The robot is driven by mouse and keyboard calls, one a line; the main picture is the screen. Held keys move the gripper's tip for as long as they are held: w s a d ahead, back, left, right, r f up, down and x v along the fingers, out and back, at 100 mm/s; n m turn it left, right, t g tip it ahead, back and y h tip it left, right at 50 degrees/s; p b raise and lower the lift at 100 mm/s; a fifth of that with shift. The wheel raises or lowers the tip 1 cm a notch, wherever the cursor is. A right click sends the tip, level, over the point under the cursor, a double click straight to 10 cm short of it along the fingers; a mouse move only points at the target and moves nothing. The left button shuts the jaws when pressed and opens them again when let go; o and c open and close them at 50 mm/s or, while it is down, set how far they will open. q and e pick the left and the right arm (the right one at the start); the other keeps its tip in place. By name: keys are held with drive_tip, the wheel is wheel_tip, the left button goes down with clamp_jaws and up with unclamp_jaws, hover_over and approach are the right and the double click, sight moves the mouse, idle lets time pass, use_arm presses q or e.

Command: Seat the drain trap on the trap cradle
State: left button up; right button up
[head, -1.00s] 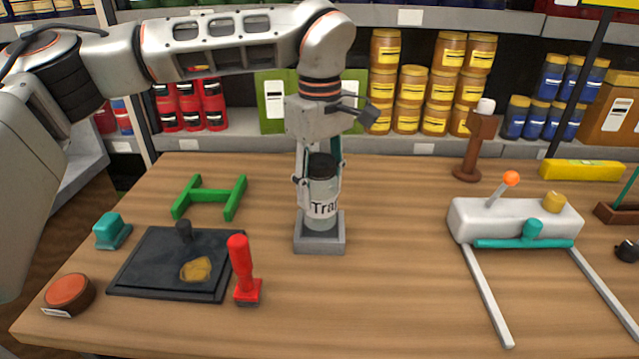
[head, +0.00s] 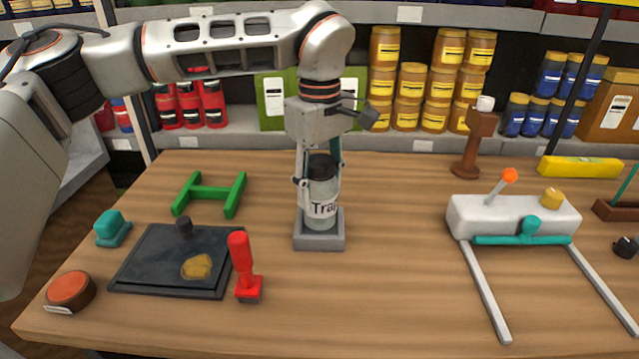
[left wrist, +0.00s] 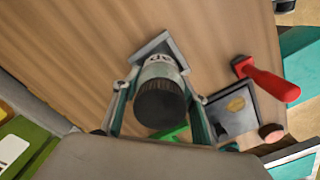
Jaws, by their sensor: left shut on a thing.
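The drain trap is a clear jar (head: 322,206) with a black lid and a label reading "Tra". It stands upright in the grey square trap cradle (head: 319,243), its lower end inside the cradle's rim. Whether it rests fully on the cradle's floor is hidden. My left gripper (head: 320,182) points down from above and is shut on the jar, one finger on each side. In the left wrist view the jar's black lid (left wrist: 160,104) is between the fingers, with the cradle (left wrist: 155,46) behind it. My right gripper is not in view.
Left of the cradle are a green H-shaped stand (head: 209,192), a dark tray (head: 150,262) with a yellow-brown patch, a red-handled tool (head: 241,265), a teal block (head: 112,229) and a round orange-topped tin (head: 70,291). A white pump-like unit (head: 512,217) stands right. The table between is clear.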

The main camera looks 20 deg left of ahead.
use_arm(q)
drive_tip(key=shift+f, duration=0.45)
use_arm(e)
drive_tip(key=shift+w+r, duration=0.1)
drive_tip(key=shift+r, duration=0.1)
use_arm(q)
drive_tip(key=shift+f, duration=0.25)
drive_tip(key=shift+f, duration=0.5)
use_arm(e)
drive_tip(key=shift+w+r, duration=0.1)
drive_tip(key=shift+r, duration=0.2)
use_arm(q)
drive_tip(key=shift+f+p, duration=0.2)
drive_tip(key=shift+p, duration=0.4)
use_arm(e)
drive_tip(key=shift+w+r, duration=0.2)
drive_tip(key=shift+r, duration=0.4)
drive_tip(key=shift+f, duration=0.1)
use_arm(q)
drive_tip(key=o, duration=1.3)
drive_tip(key=shift+o, duration=0.2)
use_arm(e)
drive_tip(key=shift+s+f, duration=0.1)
